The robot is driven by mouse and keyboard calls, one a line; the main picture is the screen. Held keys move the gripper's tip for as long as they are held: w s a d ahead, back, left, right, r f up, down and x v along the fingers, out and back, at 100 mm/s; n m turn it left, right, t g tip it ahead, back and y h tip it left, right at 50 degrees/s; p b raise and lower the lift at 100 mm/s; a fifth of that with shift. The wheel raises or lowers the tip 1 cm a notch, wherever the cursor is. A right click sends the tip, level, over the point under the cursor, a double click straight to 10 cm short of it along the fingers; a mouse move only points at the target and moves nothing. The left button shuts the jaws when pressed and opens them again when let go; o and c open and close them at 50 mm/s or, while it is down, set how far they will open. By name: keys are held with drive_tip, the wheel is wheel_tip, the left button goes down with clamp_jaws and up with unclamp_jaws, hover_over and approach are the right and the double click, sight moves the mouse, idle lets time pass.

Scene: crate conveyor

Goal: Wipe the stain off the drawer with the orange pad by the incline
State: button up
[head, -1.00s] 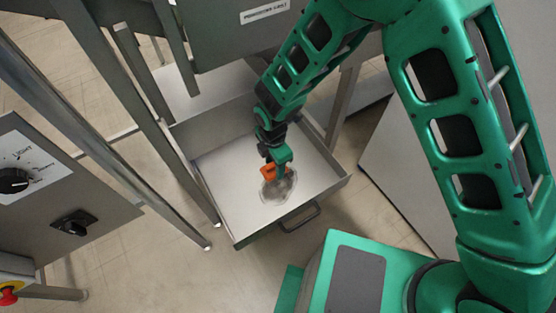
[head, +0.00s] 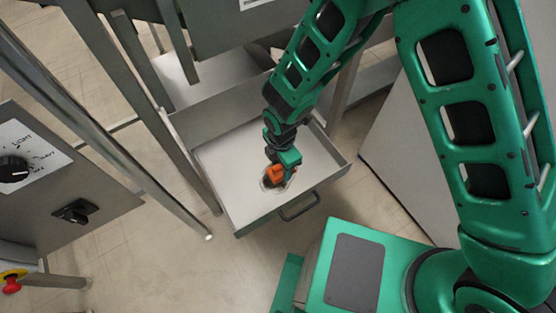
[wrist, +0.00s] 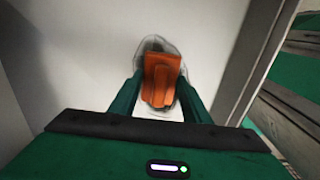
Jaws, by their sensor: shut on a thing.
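The orange pad (head: 277,174) is held in my gripper (head: 284,176), low inside the open drawer (head: 235,205). In the wrist view the orange pad (wrist: 161,78) sits between the two green fingers of my gripper (wrist: 158,95). The stain (head: 266,187) is a grey smudge with a dark outline on the drawer's white floor, towards the front. In the wrist view the stain (wrist: 176,50) shows around the pad, which covers much of it. I cannot tell for certain whether the pad touches the floor.
The drawer's front wall with its dark handle (head: 299,206) faces my base. A metal frame leg (head: 165,130) stands along the drawer's left side. A control panel (head: 55,190) with knobs and a red button (head: 12,286) is at the left. The drawer's left floor area is clear.

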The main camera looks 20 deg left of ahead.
sight(266, 165)
drive_tip(key=shift+s+d+r, duration=0.1)
drive_tip(key=shift+s+d, duration=0.95)
drive_tip(key=shift+d, duration=0.2)
drive_tip(key=shift+s+d, duration=1.05)
drive_tip(key=shift+d, duration=0.2)
drive_tip(key=shift+s, duration=0.1)
drive_tip(key=shift+s+a, duration=0.85)
drive_tip(key=shift+s, duration=0.05)
drive_tip(key=shift+w+a+f, duration=0.1)
drive_tip(key=shift+w+a, duration=1.1)
drive_tip(key=shift+a, duration=0.25)
drive_tip(key=shift+w+a+f, duration=0.1)
drive_tip(key=shift+w+a, duration=1.15)
drive_tip(key=shift+a, duration=0.15)
drive_tip(key=shift+w+a+f, duration=0.1)
drive_tip(key=shift+w+a, duration=1.1)
drive_tip(key=shift+a, duration=0.25)
drive_tip(key=shift+s+a, duration=0.1)
